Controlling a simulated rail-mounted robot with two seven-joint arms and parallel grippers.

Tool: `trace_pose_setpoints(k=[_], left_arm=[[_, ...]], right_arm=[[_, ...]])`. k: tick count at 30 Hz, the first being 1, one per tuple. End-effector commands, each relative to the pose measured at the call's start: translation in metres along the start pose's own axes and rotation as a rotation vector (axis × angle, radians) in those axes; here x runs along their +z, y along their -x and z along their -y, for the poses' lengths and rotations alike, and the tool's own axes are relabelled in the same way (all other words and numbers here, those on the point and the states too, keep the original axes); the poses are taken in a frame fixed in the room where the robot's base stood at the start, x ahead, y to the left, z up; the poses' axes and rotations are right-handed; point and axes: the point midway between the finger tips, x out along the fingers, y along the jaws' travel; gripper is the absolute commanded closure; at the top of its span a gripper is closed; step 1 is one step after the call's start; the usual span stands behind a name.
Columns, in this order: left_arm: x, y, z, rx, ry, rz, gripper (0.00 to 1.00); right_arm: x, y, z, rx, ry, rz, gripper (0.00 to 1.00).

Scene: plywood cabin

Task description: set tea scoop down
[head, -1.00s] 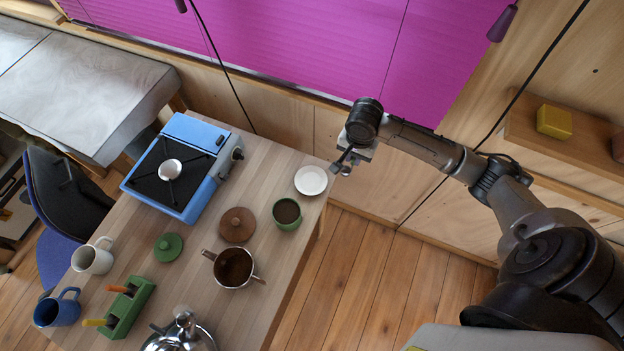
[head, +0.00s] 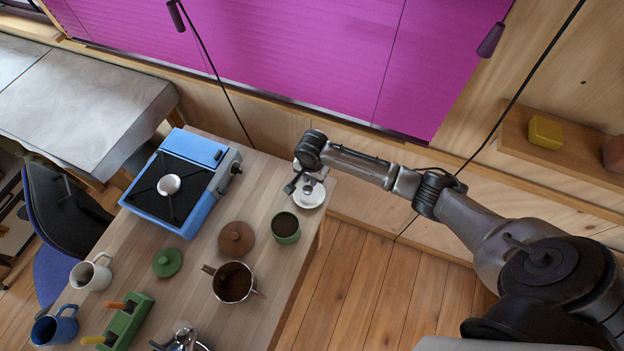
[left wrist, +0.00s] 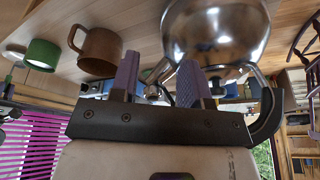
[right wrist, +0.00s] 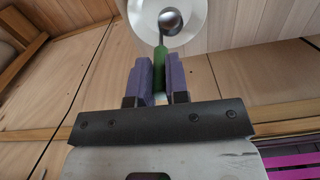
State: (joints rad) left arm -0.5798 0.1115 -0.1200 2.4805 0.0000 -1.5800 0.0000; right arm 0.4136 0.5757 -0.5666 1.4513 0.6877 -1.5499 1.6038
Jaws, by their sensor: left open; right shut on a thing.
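The tea scoop has a green handle (right wrist: 159,68) and a round metal bowl (right wrist: 171,21). My right gripper (right wrist: 159,82) is shut on the handle. In the head view this gripper (head: 303,180) is at the table's far right corner, over the white saucer (head: 314,201) and partly hiding it. In the right wrist view the scoop bowl shows against the saucer (right wrist: 140,12); I cannot tell whether they touch. My left gripper (left wrist: 160,82) is open and faces the shiny metal kettle (left wrist: 215,25); I cannot tell whether it touches it.
A green cup with dark contents (head: 286,227) stands close to the saucer. Near it are a brown lid (head: 236,239), a metal pot (head: 233,283) and a green lid (head: 167,262). A blue stove (head: 190,141) stands at the back. The table's right edge is close to the saucer.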

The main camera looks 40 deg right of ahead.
Motion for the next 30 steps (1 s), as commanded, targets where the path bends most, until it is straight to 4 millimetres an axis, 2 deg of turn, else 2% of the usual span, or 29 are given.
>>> trace_pose_setpoints(k=[6, 20, 21, 28, 30], left_arm=[[0.000, 0.002, 0.002, -0.005, -0.006, 0.001, 0.57], [0.000, 0.003, 0.004, -0.010, -0.013, 0.002, 0.57], [0.000, 0.002, 0.004, -0.010, -0.012, 0.002, 0.57], [0.000, 0.002, 0.002, -0.005, -0.007, 0.001, 0.57], [-0.001, 0.002, 0.001, -0.003, -0.004, 0.001, 0.57]], right_arm=[[0.000, -0.020, 0.000, 0.001, 0.000, 0.000, 1.00], [0.000, -0.025, -0.001, 0.000, 0.000, 0.001, 1.00], [0.000, -0.025, 0.000, 0.000, 0.000, 0.001, 0.83], [0.000, -0.025, -0.001, 0.000, 0.000, 0.000, 0.61], [0.000, -0.025, -0.001, 0.000, 0.000, 0.000, 0.59]])
